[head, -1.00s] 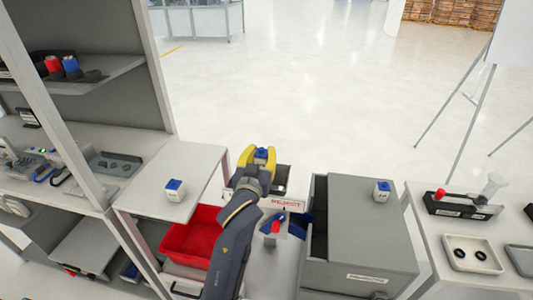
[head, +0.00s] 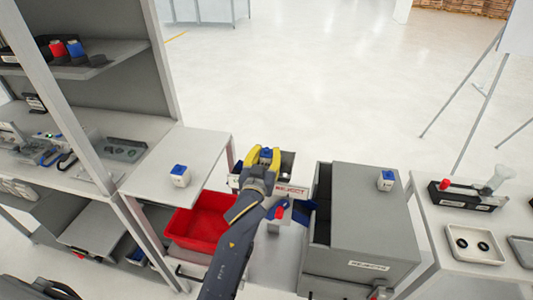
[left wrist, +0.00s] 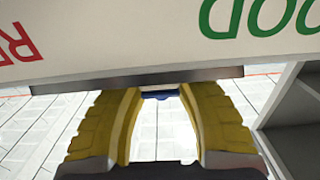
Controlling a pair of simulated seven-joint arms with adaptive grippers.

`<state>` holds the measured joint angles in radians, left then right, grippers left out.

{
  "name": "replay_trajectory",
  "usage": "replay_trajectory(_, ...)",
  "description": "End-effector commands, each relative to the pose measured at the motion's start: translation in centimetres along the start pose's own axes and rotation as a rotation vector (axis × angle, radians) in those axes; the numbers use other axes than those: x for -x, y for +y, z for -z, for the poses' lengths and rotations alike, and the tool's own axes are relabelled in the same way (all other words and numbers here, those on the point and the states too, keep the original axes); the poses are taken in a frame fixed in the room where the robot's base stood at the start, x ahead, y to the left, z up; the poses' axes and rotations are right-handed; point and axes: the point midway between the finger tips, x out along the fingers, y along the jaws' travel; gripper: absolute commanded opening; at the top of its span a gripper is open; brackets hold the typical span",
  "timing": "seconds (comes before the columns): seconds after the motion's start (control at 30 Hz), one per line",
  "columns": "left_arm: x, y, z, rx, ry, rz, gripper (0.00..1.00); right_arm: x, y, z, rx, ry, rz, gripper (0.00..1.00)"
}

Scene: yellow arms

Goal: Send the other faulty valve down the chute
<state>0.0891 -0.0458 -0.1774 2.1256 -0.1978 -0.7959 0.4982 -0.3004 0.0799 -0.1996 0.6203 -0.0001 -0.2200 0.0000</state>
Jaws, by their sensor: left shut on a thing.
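My left gripper (head: 263,157) has yellow fingers and is shut on a blue-topped valve (head: 266,153), just behind the REJECT sign (head: 291,190). In the left wrist view the yellow fingers (left wrist: 160,115) frame a blue part of the valve (left wrist: 158,95); the fingers hide much of its body. A white sign board with red and green lettering (left wrist: 150,45) crosses above them. Another white valve with a blue top (head: 180,176) stands on the left shelf, and a similar one (head: 386,181) stands on the grey cabinet. The chute's inside is hidden. My right gripper is not seen.
A red bin (head: 203,224) sits left of my left arm. A red-tipped part (head: 279,208) and a blue part (head: 303,211) are right of it. The grey cabinet (head: 375,222) stands at right. A tray with two black rings (head: 472,245) is farther right.

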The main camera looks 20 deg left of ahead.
Motion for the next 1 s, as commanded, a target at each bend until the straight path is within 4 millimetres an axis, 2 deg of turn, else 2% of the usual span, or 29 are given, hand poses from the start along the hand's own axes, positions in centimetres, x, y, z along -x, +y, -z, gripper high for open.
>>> replay_trajectory(0.03,0.0,0.0,0.0,0.000,0.001,0.000,0.37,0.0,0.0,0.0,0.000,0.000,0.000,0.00)
replay_trajectory(0.23,0.0,0.0,0.0,0.000,0.001,0.000,0.59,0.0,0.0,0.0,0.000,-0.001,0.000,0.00)
replay_trajectory(0.57,0.4,0.0,0.0,0.000,-0.001,0.000,0.59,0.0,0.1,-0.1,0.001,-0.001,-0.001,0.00)
replay_trajectory(0.77,2.9,0.0,0.0,0.002,-0.001,0.000,0.59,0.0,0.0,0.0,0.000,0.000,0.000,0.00)
replay_trajectory(1.0,7.1,0.0,0.0,0.002,-0.001,0.001,0.59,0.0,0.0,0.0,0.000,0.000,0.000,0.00)
